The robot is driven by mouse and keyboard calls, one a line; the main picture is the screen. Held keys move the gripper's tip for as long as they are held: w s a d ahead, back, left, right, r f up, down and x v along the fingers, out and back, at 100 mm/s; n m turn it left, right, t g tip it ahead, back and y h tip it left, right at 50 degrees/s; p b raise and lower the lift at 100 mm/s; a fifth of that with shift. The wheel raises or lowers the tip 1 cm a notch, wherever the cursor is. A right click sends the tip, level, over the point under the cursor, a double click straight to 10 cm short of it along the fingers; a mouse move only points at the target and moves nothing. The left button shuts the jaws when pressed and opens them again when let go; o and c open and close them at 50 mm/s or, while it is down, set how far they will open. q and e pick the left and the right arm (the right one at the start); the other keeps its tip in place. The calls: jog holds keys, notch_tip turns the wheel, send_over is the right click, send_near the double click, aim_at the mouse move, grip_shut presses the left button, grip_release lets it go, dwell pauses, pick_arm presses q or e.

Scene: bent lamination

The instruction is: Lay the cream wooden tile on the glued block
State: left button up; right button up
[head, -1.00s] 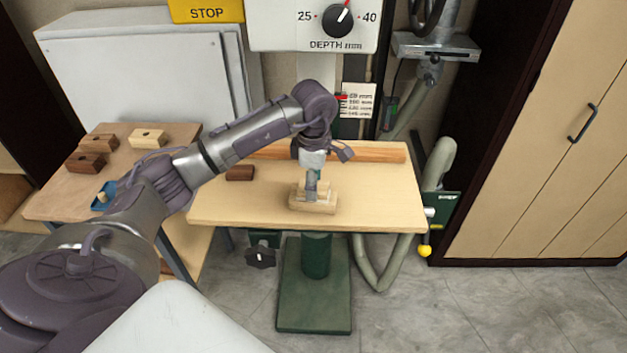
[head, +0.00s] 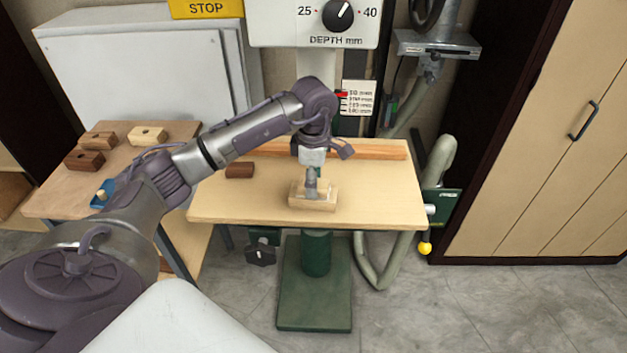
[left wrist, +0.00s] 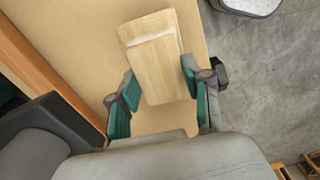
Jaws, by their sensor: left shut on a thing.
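The cream wooden tile (left wrist: 160,72) is between the teal fingers of my left gripper (left wrist: 158,82) in the left wrist view; the gripper is shut on it. In the head view, the gripper (head: 312,188) points down over the pale glued block (head: 313,204) on the machine table. In the left wrist view, the block (left wrist: 145,24) shows beyond the tile's far end. The tile is over the block and nearly lined up with it. I cannot tell whether they touch. Any glue on top is hidden. My right gripper is out of view.
A dark brown block (head: 240,171) lies on the machine table (head: 382,205), left of the glued block. A wooden fence (head: 375,151) runs along the back. The side bench (head: 60,203) holds several blocks and a blue item (head: 103,195). The table's right side is clear.

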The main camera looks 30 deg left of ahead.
pick_arm(q)
jog(key=shift+f+b, duration=0.2)
jog(key=shift+b, duration=0.25)
dwell(0.8)
dwell(0.3)
jog(key=o, duration=1.1)
jog(key=o, duration=0.4)
jog(key=shift+o, duration=0.2)
jog(key=shift+r+p, duration=1.7)
jog(key=shift+r, duration=1.3)
